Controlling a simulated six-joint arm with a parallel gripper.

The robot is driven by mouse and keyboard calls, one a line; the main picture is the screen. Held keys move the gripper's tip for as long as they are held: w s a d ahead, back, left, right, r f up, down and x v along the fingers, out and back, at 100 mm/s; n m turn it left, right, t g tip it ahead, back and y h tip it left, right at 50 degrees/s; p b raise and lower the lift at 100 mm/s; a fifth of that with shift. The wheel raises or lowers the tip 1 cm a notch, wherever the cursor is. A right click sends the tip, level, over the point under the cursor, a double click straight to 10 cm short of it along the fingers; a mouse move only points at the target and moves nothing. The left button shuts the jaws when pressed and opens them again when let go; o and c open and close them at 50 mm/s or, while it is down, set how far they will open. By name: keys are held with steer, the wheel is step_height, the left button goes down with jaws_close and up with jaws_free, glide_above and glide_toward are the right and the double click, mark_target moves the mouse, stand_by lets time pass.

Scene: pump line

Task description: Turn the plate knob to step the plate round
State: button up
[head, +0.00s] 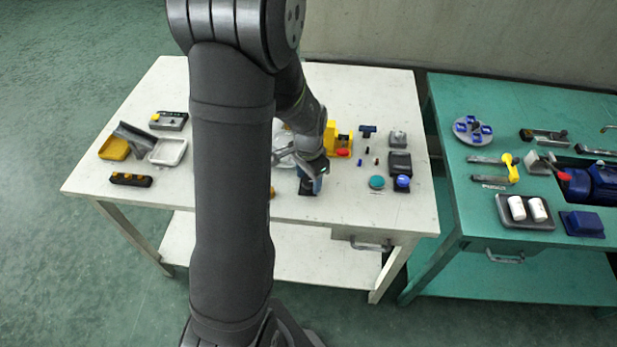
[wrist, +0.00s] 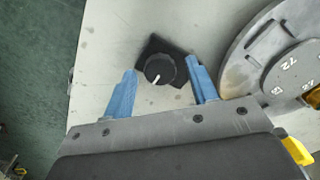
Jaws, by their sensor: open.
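In the wrist view, the plate knob (wrist: 160,69) is a round black knob with a white pointer line, on a dark square base (wrist: 178,48). The pointer aims down and slightly left in that picture. My gripper (wrist: 165,80) is open, with one blue finger on each side of the knob and a visible gap to each. The grey round plate (wrist: 240,70) with numbers on its hub lies to the right of the knob. In the head view, my gripper (head: 311,180) is low over the white table's front part; my arm hides most of the plate, and the knob cannot be made out.
On the white table (head: 230,195), a yellow fixture (head: 331,138) stands behind my gripper. A teal button (head: 377,182) and a blue knob (head: 403,182) lie to the right. Trays and a chute (head: 136,138) are at the left. A green table (head: 480,220) stands at right.

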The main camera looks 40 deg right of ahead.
steer(key=shift+f, duration=0.2)
steer(key=c, duration=1)
steer(key=shift+o, duration=0.2)
steer(key=shift+n, duration=0.3)
